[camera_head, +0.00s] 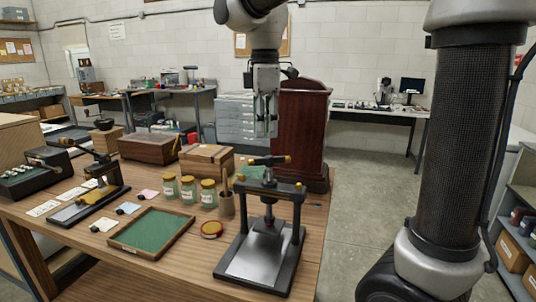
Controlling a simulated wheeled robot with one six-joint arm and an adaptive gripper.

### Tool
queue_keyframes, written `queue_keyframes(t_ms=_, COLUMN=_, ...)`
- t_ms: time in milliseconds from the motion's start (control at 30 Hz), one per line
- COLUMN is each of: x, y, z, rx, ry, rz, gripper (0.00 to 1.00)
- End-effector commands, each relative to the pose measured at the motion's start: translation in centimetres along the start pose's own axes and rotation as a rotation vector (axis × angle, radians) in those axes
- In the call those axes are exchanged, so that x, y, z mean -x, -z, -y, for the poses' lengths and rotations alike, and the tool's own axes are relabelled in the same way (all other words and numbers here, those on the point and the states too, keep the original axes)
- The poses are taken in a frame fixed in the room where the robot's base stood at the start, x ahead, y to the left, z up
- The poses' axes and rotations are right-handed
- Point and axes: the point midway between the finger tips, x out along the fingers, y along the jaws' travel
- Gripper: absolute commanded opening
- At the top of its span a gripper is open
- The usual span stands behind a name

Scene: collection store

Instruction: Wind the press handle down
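A small screw press with a dark frame and a grey base plate (258,262) stands at the near right of the wooden table. Its handle (266,160) is a dark horizontal bar with brass-coloured ends, on top of a vertical screw above the crossbar. Two brass-coloured knobs sit on the crossbar ends. The pressing foot is above the base plate, which looks bare. My gripper (265,132) points down above the handle, with a gap between its fingertips and the bar. Its two fingers look apart, with nothing visible between them.
Left of the press are a tin (211,229), a cup with a tool (226,205), several green-filled jars (188,188) and a green-lined tray (192,232). Wooden boxes (206,159) stand behind. A dark red wooden cabinet (303,120) stands beyond the press.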

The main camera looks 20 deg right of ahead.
Motion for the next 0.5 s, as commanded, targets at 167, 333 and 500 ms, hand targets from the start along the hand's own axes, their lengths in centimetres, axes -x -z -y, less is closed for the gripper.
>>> queue_keyframes(t_ms=167, x=-0.7, y=0.0, z=0.0, rx=0.089, ry=0.001, rz=0.0, gripper=0.29)
queue_keyframes(t_ms=333, x=-3.3, y=0.0, z=0.0, rx=0.089, ry=0.003, rz=0.001, gripper=0.29)
queue_keyframes(t_ms=500, x=-6.1, y=0.0, z=0.0, rx=0.088, ry=0.002, rz=0.001, gripper=0.29)
